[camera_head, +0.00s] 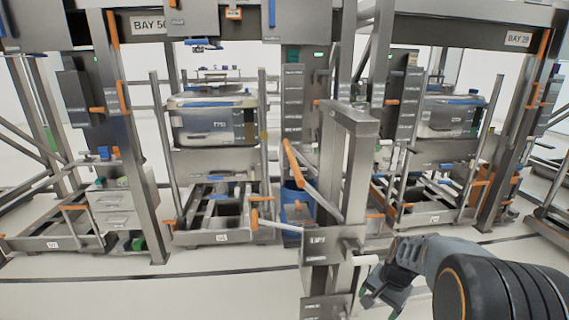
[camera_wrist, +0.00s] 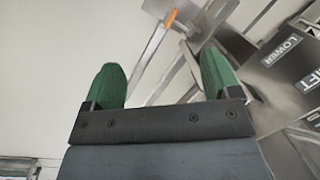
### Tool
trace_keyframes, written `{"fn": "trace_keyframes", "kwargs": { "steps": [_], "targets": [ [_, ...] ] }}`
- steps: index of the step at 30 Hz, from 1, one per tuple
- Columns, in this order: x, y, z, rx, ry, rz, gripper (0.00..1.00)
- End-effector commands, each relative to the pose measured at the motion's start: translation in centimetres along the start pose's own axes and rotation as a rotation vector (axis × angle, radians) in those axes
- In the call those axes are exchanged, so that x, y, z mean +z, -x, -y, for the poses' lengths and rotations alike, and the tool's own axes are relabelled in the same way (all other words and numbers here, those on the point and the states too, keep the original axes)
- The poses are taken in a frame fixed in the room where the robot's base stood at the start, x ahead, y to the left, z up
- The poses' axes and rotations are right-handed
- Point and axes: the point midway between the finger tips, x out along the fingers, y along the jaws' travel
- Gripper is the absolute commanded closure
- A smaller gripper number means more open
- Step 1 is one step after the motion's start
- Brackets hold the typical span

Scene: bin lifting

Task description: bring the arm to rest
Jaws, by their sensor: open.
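My gripper (camera_head: 382,292) is at the lower right in the head view, at the end of my grey and black arm, which reaches in from the right edge. In the wrist view my gripper (camera_wrist: 160,85) shows two green fingers standing wide apart with nothing between them. It is beside a grey metal post with a panel (camera_head: 333,245) and a pale handle (camera_head: 365,260). In the head view the fingertips are small and partly hidden by the arm.
Boxed bins sit in the left bay (camera_head: 213,122) and right bay (camera_head: 447,117). Signs reading LOWER (camera_wrist: 283,50) and LIFT are close on the right in the wrist view. An orange lever (camera_head: 293,160) sits on the post. Pale floor (camera_head: 150,295) is clear at the front left.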

Motion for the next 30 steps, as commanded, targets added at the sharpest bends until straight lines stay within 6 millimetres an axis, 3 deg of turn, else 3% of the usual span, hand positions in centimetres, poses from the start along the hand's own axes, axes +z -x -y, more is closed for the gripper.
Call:
{"fn": "trace_keyframes", "kwargs": {
  "steps": [1,3,6,12,18,26,30],
  "targets": [
    [2.3,5.9,1.4,0.001,0.093,-0.038,0.18],
    [5.1,10.3,2.1,0.011,0.218,-0.082,0.18],
    [8.7,15.4,2.7,0.024,0.381,-0.141,0.18],
    [14.0,22.0,2.4,0.049,0.626,-0.237,0.18],
    [16.4,24.7,1.9,0.062,0.751,-0.289,0.18],
    [17.0,25.0,1.7,0.067,0.786,-0.304,0.18],
    [16.9,24.9,1.7,0.067,0.784,-0.303,0.31]
  ]
}}
